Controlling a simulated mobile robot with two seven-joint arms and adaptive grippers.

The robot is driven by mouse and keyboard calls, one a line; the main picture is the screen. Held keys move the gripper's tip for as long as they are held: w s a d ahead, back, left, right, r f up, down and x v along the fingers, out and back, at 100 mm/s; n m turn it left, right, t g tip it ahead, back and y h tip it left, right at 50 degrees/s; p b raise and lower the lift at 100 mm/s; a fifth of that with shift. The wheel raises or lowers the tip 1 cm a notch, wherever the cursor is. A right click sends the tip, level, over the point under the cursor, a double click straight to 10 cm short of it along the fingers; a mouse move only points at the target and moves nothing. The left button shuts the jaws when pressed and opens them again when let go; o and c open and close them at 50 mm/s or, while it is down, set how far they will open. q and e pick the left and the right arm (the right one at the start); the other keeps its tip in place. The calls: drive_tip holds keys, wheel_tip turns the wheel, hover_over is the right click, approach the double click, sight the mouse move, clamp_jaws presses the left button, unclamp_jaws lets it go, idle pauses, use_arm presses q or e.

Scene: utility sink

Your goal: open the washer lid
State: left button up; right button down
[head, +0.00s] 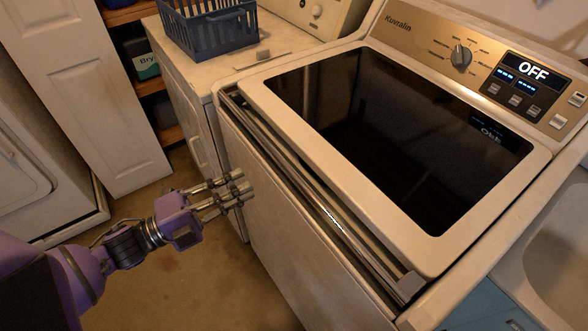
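The washer (275,245) fills the middle and right of the head view. Its lid (385,135), a large dark glass panel in a white frame, lies flat and closed on top. A long metallic strip (310,190) runs along the lid's front edge. My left gripper (243,185), with a purple body and metal fingers, is in front of the washer's front face, left of and below that strip. Its fingers point toward the washer, look spread, and hold nothing. Whether they touch the front panel is unclear. My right gripper is out of view.
The control panel (480,65) behind the lid has a knob and a display reading OFF. A blue basket (210,28) sits on the white machine at left. A sink (560,255) is at right. The floor (200,285) in front is clear.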

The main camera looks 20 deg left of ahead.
sight(284, 161)
use_arm(q)
drive_tip(key=w+d+r+m+g+h, duration=0.1)
drive_tip(key=d+r+m, duration=0.1)
drive_tip(key=w+d+r+m+g+h, duration=0.1)
drive_tip(key=d+r+m+h, duration=0.1)
drive_tip(key=d+m, duration=0.1)
drive_tip(key=w+d+r+m+g+h, duration=0.1)
drive_tip(key=w+d+r+m+g, duration=0.1)
drive_tip(key=d, duration=0.1)
drive_tip(key=shift+r+m+h+b, duration=0.2)
drive_tip(key=shift+m+h+b, duration=0.1)
drive_tip(key=shift+w+d, duration=0.25)
drive_tip(key=shift+d, duration=0.15)
clamp_jaws()
